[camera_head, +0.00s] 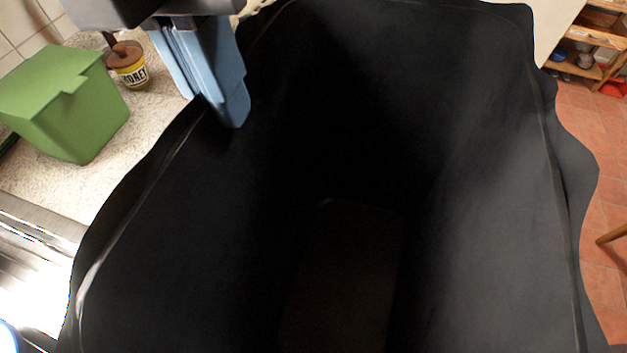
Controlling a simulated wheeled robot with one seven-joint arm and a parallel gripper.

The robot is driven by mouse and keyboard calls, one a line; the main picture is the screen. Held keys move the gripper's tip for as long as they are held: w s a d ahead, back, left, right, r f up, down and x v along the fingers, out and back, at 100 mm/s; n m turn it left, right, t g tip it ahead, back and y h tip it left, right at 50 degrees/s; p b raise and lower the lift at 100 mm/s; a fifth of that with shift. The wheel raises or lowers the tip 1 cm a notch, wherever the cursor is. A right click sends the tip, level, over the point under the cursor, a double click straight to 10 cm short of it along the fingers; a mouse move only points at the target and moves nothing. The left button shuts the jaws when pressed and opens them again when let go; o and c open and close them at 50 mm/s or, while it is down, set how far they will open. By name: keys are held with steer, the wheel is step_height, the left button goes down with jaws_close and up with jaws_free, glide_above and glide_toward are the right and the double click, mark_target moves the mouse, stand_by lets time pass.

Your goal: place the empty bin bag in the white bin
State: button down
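The black bin bag (500,215) fills most of the view, its wide mouth open toward the camera and its dark inside looking empty. Its wavy rim shows at the left, back and right. My gripper (228,112), with blue fingers, comes down from the top left onto the bag's upper left rim. The fingers look close together, with the bag's edge at their tips. The contact itself is partly hidden by the fingers. No part of the white bin shows; the bag covers the middle of the view.
A speckled counter (50,180) at the left bears a green lidded box (70,105) and a yellow-labelled jar (128,65). A metal surface (30,260) lies below them. Wooden shelves (600,38) stand at the upper right on a red tiled floor (590,130).

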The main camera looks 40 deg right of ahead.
mark_target(253, 193)
step_height(253, 193, down, 33)
steer(key=b, duration=3.3)
steer(key=shift+f, duration=0.2)
steer(key=shift+r, duration=0.15)
step_height(253, 193, up, 20)
steer(key=p, duration=2)
steer(key=shift+f, duration=0.3)
